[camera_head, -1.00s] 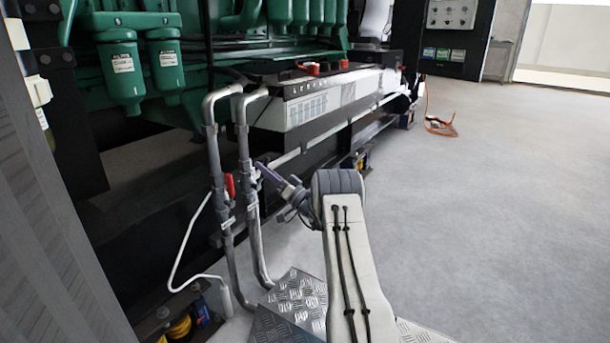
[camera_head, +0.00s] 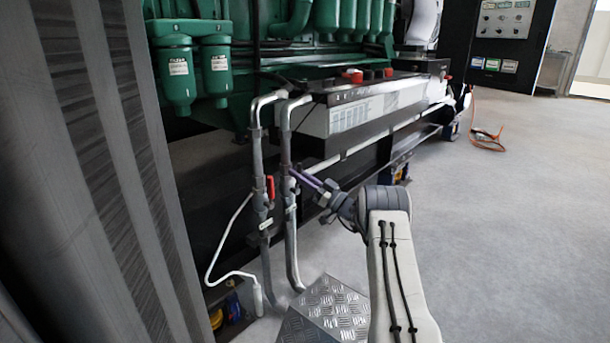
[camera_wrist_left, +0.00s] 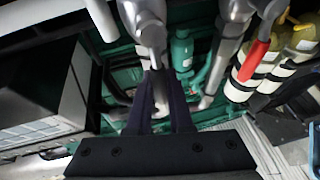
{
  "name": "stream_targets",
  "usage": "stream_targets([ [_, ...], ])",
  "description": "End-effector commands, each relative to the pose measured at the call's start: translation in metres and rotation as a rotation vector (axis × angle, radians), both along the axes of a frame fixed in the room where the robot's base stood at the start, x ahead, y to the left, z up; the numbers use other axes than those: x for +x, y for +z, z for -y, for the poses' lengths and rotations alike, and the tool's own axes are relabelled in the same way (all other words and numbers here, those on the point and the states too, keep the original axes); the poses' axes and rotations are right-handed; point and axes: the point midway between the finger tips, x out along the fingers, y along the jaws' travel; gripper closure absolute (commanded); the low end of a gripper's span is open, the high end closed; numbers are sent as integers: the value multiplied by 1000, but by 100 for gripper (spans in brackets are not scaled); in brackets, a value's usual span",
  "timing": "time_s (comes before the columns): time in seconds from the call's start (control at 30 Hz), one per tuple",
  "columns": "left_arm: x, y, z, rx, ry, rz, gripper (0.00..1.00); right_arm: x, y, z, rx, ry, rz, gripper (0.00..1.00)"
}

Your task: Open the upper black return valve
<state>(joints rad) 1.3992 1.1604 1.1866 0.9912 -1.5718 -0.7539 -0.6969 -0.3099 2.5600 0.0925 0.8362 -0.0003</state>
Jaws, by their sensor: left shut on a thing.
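Two grey vertical pipes stand in front of the genset. The right pipe (camera_head: 288,145) carries a grey valve body (camera_head: 291,190), which also shows at the top of the left wrist view (camera_wrist_left: 149,28). My left gripper (camera_head: 296,176) reaches this valve from the right. Its dark fingers (camera_wrist_left: 160,80) are close together on the black valve handle, which they mostly hide. I cannot tell the handle's exact angle. The left pipe (camera_head: 257,150) has a valve with a red handle (camera_head: 270,187), also in the left wrist view (camera_wrist_left: 252,62), clear of the fingers. My right gripper is not in view.
A white-and-black battery box (camera_head: 350,110) stands behind the pipes. A chequered metal step (camera_head: 330,308) lies below my arm. A grey ribbed panel (camera_head: 100,150) fills the left side. Open floor (camera_head: 520,220) lies to the right, with an orange cable (camera_head: 487,140).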

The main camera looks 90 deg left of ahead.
Motion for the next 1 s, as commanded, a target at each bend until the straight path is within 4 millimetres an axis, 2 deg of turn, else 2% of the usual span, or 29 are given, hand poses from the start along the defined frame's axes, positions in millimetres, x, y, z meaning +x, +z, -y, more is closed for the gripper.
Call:
stream_targets([
  [0.23,-1,-2,0,-7,1,3,100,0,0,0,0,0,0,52],
  [0.27,-1,-2,0,-7,1,3,70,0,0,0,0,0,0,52],
  [0.3,-1,-2,0,-7,1,3,54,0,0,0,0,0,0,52],
  [0.33,-1,-2,0,-6,0,2,51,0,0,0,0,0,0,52],
  [0.73,7,-2,3,-5,-4,1,51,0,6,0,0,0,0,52],
  [1.0,45,-19,29,-9,-5,-1,51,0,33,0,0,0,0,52],
])
